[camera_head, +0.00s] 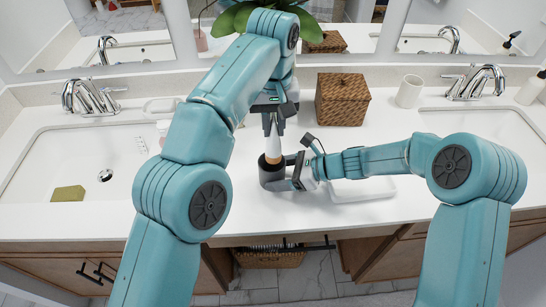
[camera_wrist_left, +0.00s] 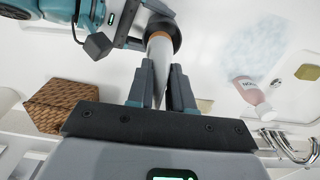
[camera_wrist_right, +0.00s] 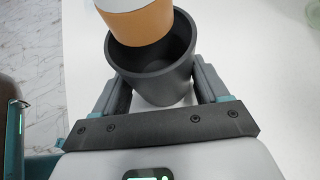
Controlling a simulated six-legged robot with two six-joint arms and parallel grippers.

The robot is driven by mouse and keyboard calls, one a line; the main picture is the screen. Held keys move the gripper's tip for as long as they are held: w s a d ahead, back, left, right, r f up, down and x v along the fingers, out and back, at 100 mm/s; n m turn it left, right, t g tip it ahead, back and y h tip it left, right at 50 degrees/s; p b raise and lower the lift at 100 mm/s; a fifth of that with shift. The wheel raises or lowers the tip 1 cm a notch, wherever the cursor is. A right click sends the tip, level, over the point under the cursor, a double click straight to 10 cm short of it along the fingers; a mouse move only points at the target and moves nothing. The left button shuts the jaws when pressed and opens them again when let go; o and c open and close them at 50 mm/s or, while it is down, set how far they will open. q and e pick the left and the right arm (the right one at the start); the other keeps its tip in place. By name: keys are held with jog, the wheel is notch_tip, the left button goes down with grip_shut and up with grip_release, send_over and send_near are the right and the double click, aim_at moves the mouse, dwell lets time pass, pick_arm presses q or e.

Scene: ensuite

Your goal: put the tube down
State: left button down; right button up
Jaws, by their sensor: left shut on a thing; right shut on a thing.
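The tube (camera_head: 271,140) is white with an orange-brown lower end and hangs roughly upright. My left gripper (camera_head: 272,124) is shut on it from above; the tube also shows between the fingers in the left wrist view (camera_wrist_left: 158,67). My right gripper (camera_wrist_right: 152,98) is shut on a dark grey round cup (camera_wrist_right: 150,74), which stands at the counter's front part in the head view (camera_head: 268,174). The tube's orange end (camera_wrist_right: 142,24) is at the cup's open mouth. I cannot tell whether it touches the cup's inside.
A wicker box (camera_head: 342,100) and a white tumbler (camera_head: 409,91) stand behind on the white counter. A white tray (camera_head: 362,190) lies under my right forearm. Sinks lie on both sides; a sponge (camera_head: 68,193) is in the left one. A pink bottle (camera_wrist_left: 250,92) lies to one side.

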aim_at(273, 153)
pick_arm(q)
jog(key=f, duration=0.3)
jog(key=shift+a+f, duration=0.25)
jog(key=shift+f, duration=0.15)
pick_arm(e)
jog(key=shift+a, duration=0.15)
pick_arm(q)
notch_tip(273, 153, down, 4)
jog(key=shift+d+f, duration=0.1)
jog(key=shift+f, duration=0.55)
jog(key=shift+f, duration=0.1)
jog(key=c, duration=1)
grip_release()
notch_tip(273, 153, up, 8)
jog(key=shift+f, duration=0.15)
